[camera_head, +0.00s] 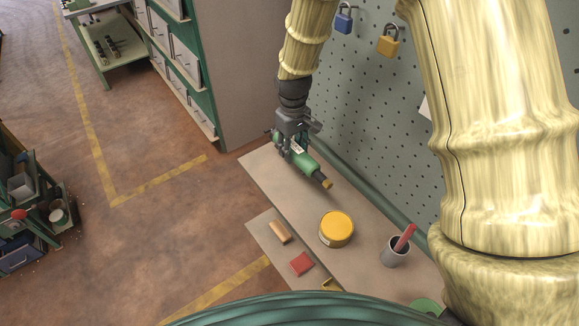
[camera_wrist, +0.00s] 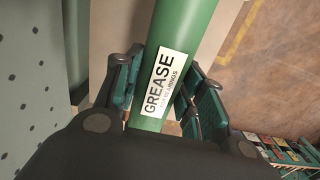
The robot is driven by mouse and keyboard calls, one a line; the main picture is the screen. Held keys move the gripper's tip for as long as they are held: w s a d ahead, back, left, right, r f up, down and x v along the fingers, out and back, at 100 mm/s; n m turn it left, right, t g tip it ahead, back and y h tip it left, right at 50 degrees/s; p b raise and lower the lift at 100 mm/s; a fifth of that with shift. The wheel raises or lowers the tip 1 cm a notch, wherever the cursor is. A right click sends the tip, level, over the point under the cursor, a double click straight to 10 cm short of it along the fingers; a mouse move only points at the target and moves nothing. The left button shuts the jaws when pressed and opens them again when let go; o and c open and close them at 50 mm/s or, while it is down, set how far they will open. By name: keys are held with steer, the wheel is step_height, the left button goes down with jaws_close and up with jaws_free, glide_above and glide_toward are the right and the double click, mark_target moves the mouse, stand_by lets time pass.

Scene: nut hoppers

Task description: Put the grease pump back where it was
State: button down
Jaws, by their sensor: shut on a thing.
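The grease pump (camera_head: 306,161) is a green cylinder with a dark end and a brownish tip. My gripper (camera_head: 293,150) is shut around its body, near the far end of the shelf board, close to the pegboard. In the wrist view the green body of the pump (camera_wrist: 180,60) runs between the two fingers (camera_wrist: 160,95), with a white label reading "GREASE" facing the camera. The pump lies at a slant, its tip toward the right and front. I cannot tell whether it touches the board or is held just above it.
On the board (camera_head: 375,256) stand a yellow tin (camera_head: 336,230) and a grey cup (camera_head: 393,253) with a red-handled thing. A lower ledge holds a wooden block (camera_head: 281,232) and a red piece (camera_head: 301,264). Padlocks hang on the pegboard (camera_head: 362,112). Bare board lies between pump and tin.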

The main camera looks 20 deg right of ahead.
mark_target(293, 178)
steer(key=shift+f, duration=0.15)
steer(key=shift+s+f+p, duration=0.1)
steer(key=shift+f+p, duration=0.25)
steer(key=shift+p, duration=0.1)
steer(key=shift+s+f+p, duration=0.7)
steer(key=shift+s+f, duration=0.1)
steer(key=shift+f, duration=0.15)
steer(key=w+f, duration=0.1)
steer(key=f, duration=0.1)
steer(key=shift+w+f, duration=0.35)
steer(key=shift+f, duration=0.05)
steer(key=shift+s+f+p, duration=0.3)
steer(key=shift+s+p, duration=0.3)
steer(key=shift+p, duration=0.05)
steer(key=shift+w+f+p, duration=0.2)
steer(key=shift+f+p, duration=0.1)
steer(key=shift+f, duration=0.45)
steer(key=shift+w+f+p, duration=0.15)
steer(key=shift+f+p, duration=0.1)
steer(key=shift+f, duration=0.45)
steer(key=shift+s, duration=0.25)
steer(key=c, duration=0.9)
jaws_free()
steer(key=shift+w+f, duration=0.1)
steer(key=shift+w, duration=0.05)
